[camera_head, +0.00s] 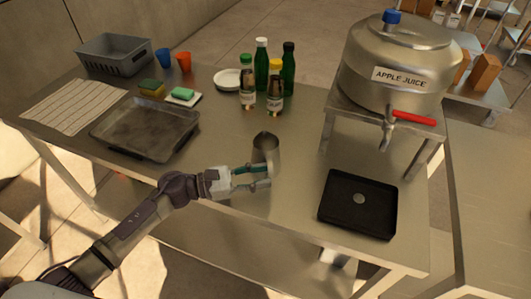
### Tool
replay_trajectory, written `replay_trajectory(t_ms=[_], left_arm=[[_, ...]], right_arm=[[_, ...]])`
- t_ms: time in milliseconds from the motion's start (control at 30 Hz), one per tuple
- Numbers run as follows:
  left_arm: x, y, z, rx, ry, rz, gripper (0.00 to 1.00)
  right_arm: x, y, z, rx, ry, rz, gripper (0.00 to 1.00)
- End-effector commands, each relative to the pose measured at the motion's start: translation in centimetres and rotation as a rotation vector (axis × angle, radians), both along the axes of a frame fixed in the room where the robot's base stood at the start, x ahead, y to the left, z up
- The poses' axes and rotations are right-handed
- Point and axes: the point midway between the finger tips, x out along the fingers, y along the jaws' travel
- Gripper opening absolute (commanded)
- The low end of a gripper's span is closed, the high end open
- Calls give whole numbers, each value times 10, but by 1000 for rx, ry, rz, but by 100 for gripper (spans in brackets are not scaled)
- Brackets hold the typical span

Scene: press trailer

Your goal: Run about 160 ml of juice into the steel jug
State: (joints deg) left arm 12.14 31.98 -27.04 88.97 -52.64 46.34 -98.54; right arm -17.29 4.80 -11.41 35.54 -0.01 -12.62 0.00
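The steel jug (265,147) stands upright on the steel table, left of the drip tray. My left gripper (266,178) reaches in from the left at the jug's near side. Its two fingers are apart, with a gap between them, and they overlap the jug's lower part in the picture. I see no clear grip on the jug. The juice dispenser (365,66), labelled "APPLE JUICE", sits on a raised stand at the right. Its tap (388,131) has a red lever (413,118) pointing right. The jug's inside cannot be made out. My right gripper is not in view.
A black drip tray (335,212) with a pale disc (359,198) lies below and in front of the tap. Several bottles (261,66) stand behind the jug. A dark baking tray (150,150), sponges (152,88) and a grey basket (118,68) occupy the left.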

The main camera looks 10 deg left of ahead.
Motion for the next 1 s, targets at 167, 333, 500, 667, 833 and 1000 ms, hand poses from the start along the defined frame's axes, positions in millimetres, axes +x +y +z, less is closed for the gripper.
replay_trajectory(t_ms=[167, 333, 500, 667, 833, 1000], left_arm=[[8, -20, 2, 0, 0, 0, 36], [10, -23, 0, 2, 1, 1, 36], [9, -23, 0, 1, 0, 1, 25], [9, -23, 0, 1, 1, 1, 0], [9, -23, 0, 1, 0, 1, 0], [10, -23, 1, -1, -1, 1, 0]], right_arm=[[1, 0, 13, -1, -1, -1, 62], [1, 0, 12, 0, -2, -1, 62], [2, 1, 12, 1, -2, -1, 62], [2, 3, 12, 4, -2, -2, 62], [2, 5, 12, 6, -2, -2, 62], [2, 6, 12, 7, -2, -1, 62]])
